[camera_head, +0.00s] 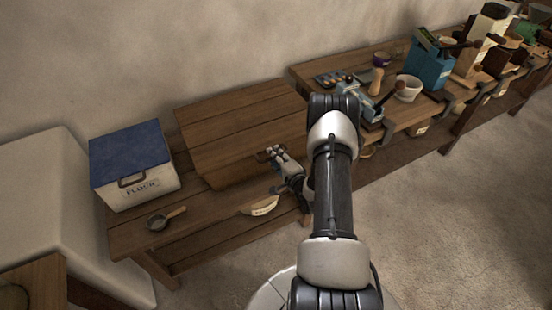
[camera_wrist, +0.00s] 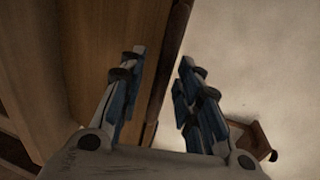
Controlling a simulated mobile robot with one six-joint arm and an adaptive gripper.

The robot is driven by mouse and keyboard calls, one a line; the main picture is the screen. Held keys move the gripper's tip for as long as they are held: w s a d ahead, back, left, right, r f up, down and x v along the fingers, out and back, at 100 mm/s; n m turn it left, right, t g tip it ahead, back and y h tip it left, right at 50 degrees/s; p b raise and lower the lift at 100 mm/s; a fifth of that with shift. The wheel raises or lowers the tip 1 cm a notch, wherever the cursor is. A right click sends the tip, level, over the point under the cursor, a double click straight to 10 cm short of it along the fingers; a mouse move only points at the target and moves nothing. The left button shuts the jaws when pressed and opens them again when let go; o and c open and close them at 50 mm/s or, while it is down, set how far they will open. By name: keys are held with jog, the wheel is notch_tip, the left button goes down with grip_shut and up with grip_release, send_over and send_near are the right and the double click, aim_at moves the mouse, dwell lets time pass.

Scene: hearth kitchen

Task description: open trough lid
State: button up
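The trough is a wooden box on the low bench, and its planked lid (camera_head: 235,125) covers its top in the head view. Whether the lid is fully down or slightly raised, I cannot tell. My gripper (camera_head: 271,152) is at the lid's front edge, near a small dark handle that it partly hides. In the wrist view, my gripper (camera_wrist: 163,55) has its fingers apart, with nothing seen held between them. The wooden planks (camera_wrist: 90,50) fill the left, and their edge runs behind the fingers. Contact with the lid is not clear.
A blue-topped flour box (camera_head: 130,165) stands left of the trough. A small strainer (camera_head: 163,218) and a pale scoop-like item (camera_head: 262,206) lie on the bench front. A workbench with a white mortar (camera_head: 408,88) and a blue box (camera_head: 430,68) stands right. Open floor lies in front.

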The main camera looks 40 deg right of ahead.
jog(key=shift+c, duration=0.6)
grip_shut()
